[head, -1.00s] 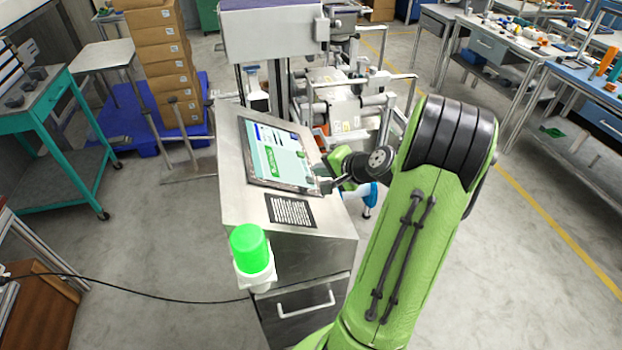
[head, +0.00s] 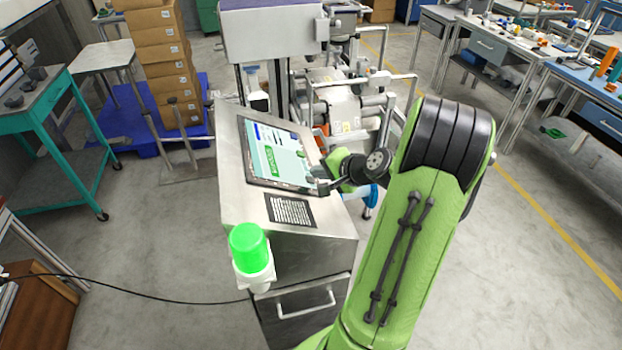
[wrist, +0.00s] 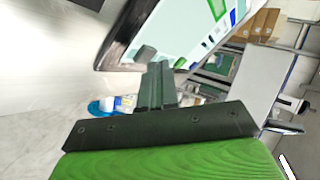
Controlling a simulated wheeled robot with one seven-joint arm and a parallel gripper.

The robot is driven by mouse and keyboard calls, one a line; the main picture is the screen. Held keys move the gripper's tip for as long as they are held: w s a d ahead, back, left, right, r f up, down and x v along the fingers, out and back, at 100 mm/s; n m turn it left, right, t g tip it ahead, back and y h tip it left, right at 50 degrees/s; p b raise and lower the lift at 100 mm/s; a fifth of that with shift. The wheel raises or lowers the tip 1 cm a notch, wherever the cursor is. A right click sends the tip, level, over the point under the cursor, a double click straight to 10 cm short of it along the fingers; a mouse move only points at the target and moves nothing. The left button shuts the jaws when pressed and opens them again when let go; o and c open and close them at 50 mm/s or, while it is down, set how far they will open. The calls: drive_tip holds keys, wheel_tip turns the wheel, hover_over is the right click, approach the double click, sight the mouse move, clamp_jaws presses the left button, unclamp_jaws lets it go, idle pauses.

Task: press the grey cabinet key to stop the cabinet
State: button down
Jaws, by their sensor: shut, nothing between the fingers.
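The grey key (wrist: 145,53) shows in the wrist view as a small dark grey square near the lower edge of the touchscreen (head: 262,150). The screen is tilted on top of the steel cabinet (head: 235,205) and also carries a green key (head: 272,162). My gripper (head: 317,173) is at the screen's right edge in the head view, fingers shut and empty. In the wrist view its fingertips (wrist: 158,68) appear just beside the grey key; I cannot tell whether they touch. In the head view the grey key is hard to make out beside my gripper.
A lit green lamp (head: 251,252) stands at the cabinet's front corner. A printed label plate (head: 290,211) lies below the screen. Machinery with rollers (head: 345,110) stands behind. Floor is clear to the right, beside a yellow line.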

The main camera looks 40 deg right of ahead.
drive_tip(key=shift+w+a+f+b, duration=0.1)
drive_tip(key=shift+a+f+b, duration=0.1)
drive_tip(key=shift+f+b, duration=0.2)
idle(0.4)
drive_tip(key=shift+s+d+r+p, duration=0.1)
drive_tip(key=shift+d+r+p, duration=0.1)
drive_tip(key=shift+r+p, duration=0.2)
drive_tip(key=shift+s+d+r+p, duration=0.1)
drive_tip(key=shift+d+r+p, duration=0.05)
drive_tip(key=shift+r+p, duration=0.25)
drive_tip(key=r+p, duration=0.1)
drive_tip(key=s+d+r+p, duration=0.1)
drive_tip(key=r, duration=0.1)
drive_tip(key=d+r+p, duration=0.1)
drive_tip(key=p, duration=0.1)
drive_tip(key=shift+s+d+r, duration=0.15)
drive_tip(key=shift+r, duration=0.05)
idle(0.8)
